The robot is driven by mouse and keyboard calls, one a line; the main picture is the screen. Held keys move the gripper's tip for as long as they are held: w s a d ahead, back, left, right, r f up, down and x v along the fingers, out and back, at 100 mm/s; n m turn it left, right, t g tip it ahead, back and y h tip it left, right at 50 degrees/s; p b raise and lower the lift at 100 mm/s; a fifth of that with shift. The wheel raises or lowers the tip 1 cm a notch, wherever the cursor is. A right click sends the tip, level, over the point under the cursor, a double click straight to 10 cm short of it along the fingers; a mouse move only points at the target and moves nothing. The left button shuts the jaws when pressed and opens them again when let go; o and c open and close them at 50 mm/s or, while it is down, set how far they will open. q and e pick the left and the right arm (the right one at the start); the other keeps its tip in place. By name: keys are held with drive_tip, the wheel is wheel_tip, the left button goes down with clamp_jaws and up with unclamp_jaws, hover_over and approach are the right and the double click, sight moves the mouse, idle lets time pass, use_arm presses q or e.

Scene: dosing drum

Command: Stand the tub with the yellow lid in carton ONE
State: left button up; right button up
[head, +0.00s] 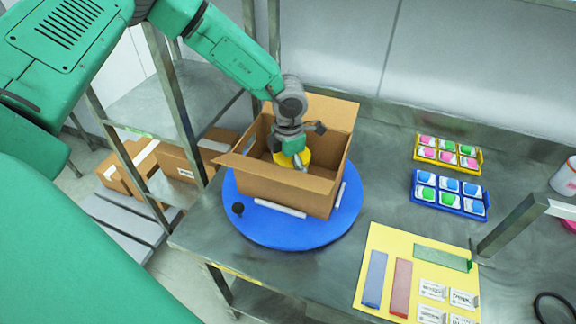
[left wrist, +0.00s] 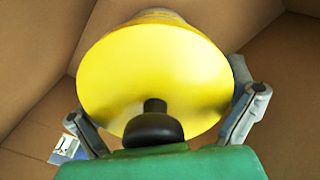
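The tub with the yellow lid (head: 291,158) is inside the open brown carton (head: 284,190). No number is readable on this carton. My left gripper (head: 297,152) reaches down into the carton over the tub. In the left wrist view the round yellow lid (left wrist: 150,70) fills the middle, with a finger against its rim on each side, so the gripper appears shut on the tub. A black knob shows in front of the lid. The tub's underside is hidden, so I cannot tell whether it touches the carton floor. My right gripper is not in view.
The carton stands on a blue turntable (head: 262,226) with a black knob. To its right are a yellow tray (head: 416,160), a blue tray (head: 413,198) and a yellow mat (head: 385,240) with strips and labels. Brown boxes (head: 178,160) sit on the rack at left. Carton flaps stand open.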

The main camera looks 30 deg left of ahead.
use_arm(q)
drive_tip(key=shift+d+r, duration=0.1)
drive_tip(key=shift+d, duration=0.15)
drive_tip(key=shift+r, duration=0.25)
wheel_tip(320, 180, up, 10)
drive_tip(key=shift+a+r, duration=0.15)
drive_tip(key=shift+r, duration=0.6)
